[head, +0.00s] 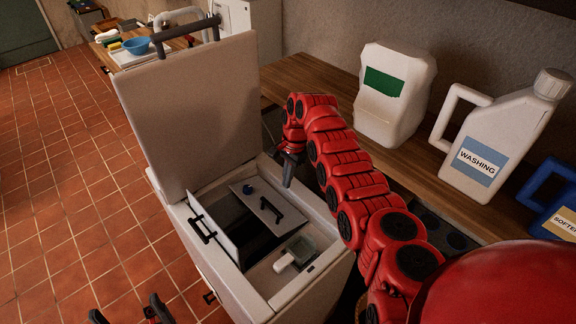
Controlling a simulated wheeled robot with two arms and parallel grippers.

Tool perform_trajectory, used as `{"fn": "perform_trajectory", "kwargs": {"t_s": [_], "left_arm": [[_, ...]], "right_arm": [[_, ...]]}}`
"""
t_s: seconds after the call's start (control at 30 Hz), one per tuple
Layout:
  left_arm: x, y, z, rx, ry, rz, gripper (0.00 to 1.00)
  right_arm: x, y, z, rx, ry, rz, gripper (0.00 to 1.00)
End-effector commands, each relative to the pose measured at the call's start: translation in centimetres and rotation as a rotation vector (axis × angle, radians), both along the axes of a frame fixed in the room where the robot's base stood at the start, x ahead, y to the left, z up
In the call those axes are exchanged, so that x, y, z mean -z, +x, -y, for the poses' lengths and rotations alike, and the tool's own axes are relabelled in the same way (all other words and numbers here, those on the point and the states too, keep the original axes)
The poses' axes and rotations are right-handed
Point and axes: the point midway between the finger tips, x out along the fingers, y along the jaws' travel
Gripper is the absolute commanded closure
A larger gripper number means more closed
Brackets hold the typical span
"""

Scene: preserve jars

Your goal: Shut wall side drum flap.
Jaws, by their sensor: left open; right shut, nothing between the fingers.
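A white top-loading washer (330,262) stands with its big lid (190,110) raised. Inside is the drum opening, dark in the middle. The wall side drum flap (250,200), a grey panel with a black handle and a blue button, lies low and slanted at the wall side; I cannot tell whether it is fully down. The other flap (222,238) stands up steeply on the floor side, its black handle outward. My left gripper (128,312) is open at the bottom edge, left of the washer.
A small cup (284,262) sits in the washer's front recess. A white jug with a green label (395,100), a washing bottle (505,140) and a blue bottle (560,200) stand on the wooden counter (310,75) along the wall. The tiled floor at left is clear.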

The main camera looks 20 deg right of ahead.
Motion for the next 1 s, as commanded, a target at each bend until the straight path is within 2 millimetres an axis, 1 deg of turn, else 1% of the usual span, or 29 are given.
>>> {"fn": "perform_trajectory", "kwargs": {"t_s": [0.03,0.17,0.2,0.23,0.4,0.53,0.87,0.93,1.0], "left_arm": [[-0.7,0.0,0.0,0.0,0.0,0.0,0.0],[-1.0,0.0,0.0,0.0,0.0,0.0,0.0],[-1.7,0.0,0.0,0.0,0.0,0.0,0.0],[-2.0,0.0,0.0,0.0,0.0,0.0,0.0],[-3.0,0.0,0.0,0.0,0.0,0.0,0.0],[-3.2,0.0,0.0,0.0,0.0,0.0,0.0],[-3.2,0.0,0.0,0.0,0.0,0.0,0.0],[-3.4,0.0,0.0,0.0,0.0,0.0,0.0],[-4.3,0.0,0.0,0.0,0.0,0.0,0.0]], "right_arm": [[0.7,-0.4,-0.2,-0.002,0.001,-0.01,1.0],[3.2,-0.4,-0.7,-0.003,0.0,-0.006,1.0],[3.2,-0.5,-1.1,-0.002,0.0,-0.003,1.0],[3.4,-0.6,-1.5,-0.002,0.001,-0.002,1.0],[4.6,-1.2,-3.0,-0.002,0.0,-0.002,1.0],[5.1,-1.3,-3.6,-0.002,-0.001,0.001,1.0],[5.3,-1.3,-3.7,-0.001,-0.001,0.002,1.0],[5.2,-1.4,-3.7,-0.001,-0.004,0.002,1.0],[5.1,-1.4,-3.9,-0.001,-0.014,0.004,1.0]]}}
